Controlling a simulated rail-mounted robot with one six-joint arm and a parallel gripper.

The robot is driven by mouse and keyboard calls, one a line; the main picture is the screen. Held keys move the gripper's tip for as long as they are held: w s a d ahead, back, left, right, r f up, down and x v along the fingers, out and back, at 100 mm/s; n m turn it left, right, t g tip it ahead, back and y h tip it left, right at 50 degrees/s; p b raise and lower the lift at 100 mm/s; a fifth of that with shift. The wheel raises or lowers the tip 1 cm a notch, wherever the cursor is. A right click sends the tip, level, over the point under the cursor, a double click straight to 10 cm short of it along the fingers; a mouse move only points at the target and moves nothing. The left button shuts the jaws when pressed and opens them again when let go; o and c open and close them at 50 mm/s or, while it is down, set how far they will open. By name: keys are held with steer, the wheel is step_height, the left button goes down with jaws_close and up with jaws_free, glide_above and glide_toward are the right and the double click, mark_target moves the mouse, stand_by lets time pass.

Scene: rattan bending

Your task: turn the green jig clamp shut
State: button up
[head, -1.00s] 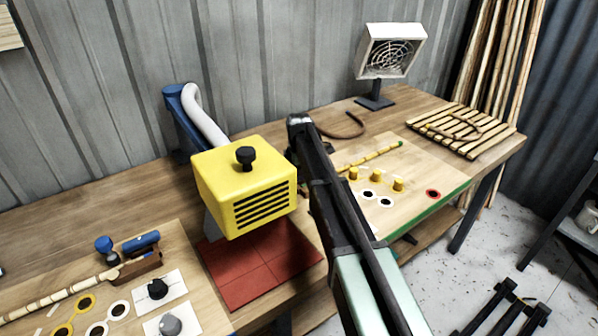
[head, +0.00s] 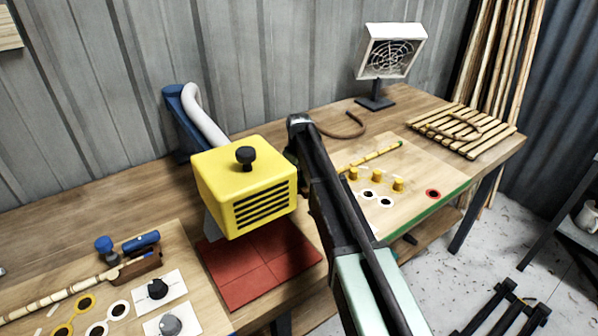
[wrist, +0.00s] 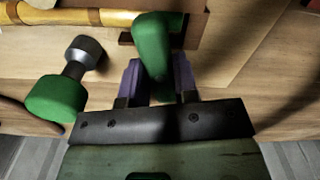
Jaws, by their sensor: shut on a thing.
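The green jig clamp (wrist: 153,45) shows in the wrist view as a rounded green lever beside a brown wooden block (wrist: 196,25). My gripper (wrist: 154,78) has its two purple-grey fingers on either side of the lever and is shut on it. A tan rattan pole (wrist: 90,17) runs across the top of the wrist view to the block. In the head view a pole (head: 372,156) lies on the right-hand board. My arm hides the gripper and the clamp there.
A green knob with a grey end (wrist: 57,97) lies left of my gripper. In the head view a yellow vented machine (head: 245,185) stands left of my arm over red tiles (head: 260,270). Yellow pegs (head: 377,177) stand on the right-hand board (head: 430,180). A slatted rack (head: 462,130) lies beyond.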

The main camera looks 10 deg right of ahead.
steer(key=shift+m, duration=1.4)
steer(key=shift+s, duration=0.1)
steer(key=o, duration=0.9)
step_height(320, 180, up, 11)
steer(key=p, duration=1.1)
steer(key=shift+f, duration=0.1)
